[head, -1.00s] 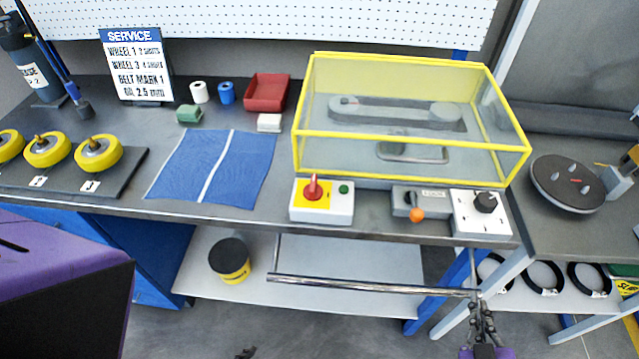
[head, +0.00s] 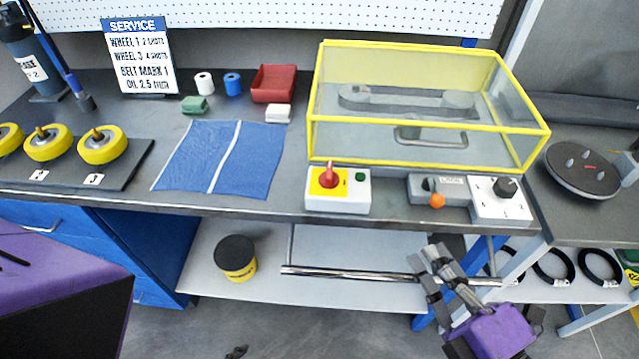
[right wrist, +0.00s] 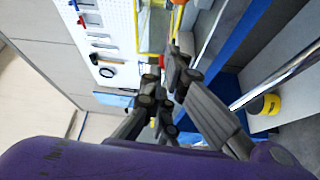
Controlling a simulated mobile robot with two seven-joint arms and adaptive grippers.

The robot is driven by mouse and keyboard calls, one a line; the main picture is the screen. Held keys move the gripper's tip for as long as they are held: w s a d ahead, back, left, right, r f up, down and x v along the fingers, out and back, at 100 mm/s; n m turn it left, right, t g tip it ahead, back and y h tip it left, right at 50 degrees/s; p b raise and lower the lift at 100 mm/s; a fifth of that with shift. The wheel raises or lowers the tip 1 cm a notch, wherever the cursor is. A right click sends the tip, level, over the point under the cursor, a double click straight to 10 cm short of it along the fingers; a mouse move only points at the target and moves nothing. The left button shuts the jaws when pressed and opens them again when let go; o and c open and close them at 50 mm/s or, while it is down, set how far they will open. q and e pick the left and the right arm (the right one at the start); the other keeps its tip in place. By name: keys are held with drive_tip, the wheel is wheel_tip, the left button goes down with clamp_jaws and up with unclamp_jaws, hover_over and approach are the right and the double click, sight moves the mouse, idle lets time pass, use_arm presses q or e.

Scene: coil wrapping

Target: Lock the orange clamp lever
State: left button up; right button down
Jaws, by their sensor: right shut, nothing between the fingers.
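The orange clamp lever shows as an orange knob (head: 437,200) on a grey block at the bench's front edge, in front of the yellow-framed case. The block has a small dark handle and a label too small to read. My right gripper (head: 432,262) is below and in front of the lever, apart from it, with its fingers pointing up. It is shut and empty. In the right wrist view its dark fingers (right wrist: 167,72) point up toward the bench. A small dark piece at the head view's bottom edge may be my left gripper (head: 237,352); its jaws do not show.
A yellow-framed clear case (head: 425,110) holds a belt drive. A red-knob switch box (head: 338,203) stands left of the lever, a white box with a black dial (head: 502,208) right. A metal rail (head: 350,272) runs below the bench edge, near my right gripper.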

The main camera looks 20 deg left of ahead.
sight(433, 191)
use_arm(q)
drive_tip(key=shift+f, duration=0.1)
use_arm(e)
drive_tip(key=shift+a, duration=0.1)
use_arm(q)
drive_tip(key=shift+w+a+r+p, duration=0.15)
drive_tip(key=shift+w+r+p, duration=0.25)
drive_tip(key=shift+r+p, duration=0.3)
use_arm(e)
drive_tip(key=w+a, duration=0.3)
drive_tip(key=w, duration=0.5)
drive_tip(key=shift+w+a, duration=0.25)
drive_tip(key=shift+w, duration=0.1)
use_arm(q)
drive_tip(key=shift+f, duration=0.1)
use_arm(e)
drive_tip(key=shift+d, duration=0.1)
use_arm(q)
drive_tip(key=shift+s+f+b, duration=0.3)
drive_tip(key=shift+f+b, duration=0.05)
drive_tip(key=shift+b, duration=0.05)
use_arm(e)
drive_tip(key=shift+d+n+g+y, duration=0.35)
drive_tip(key=shift+n+g+y, duration=0.05)
drive_tip(key=shift+g, duration=0.1)
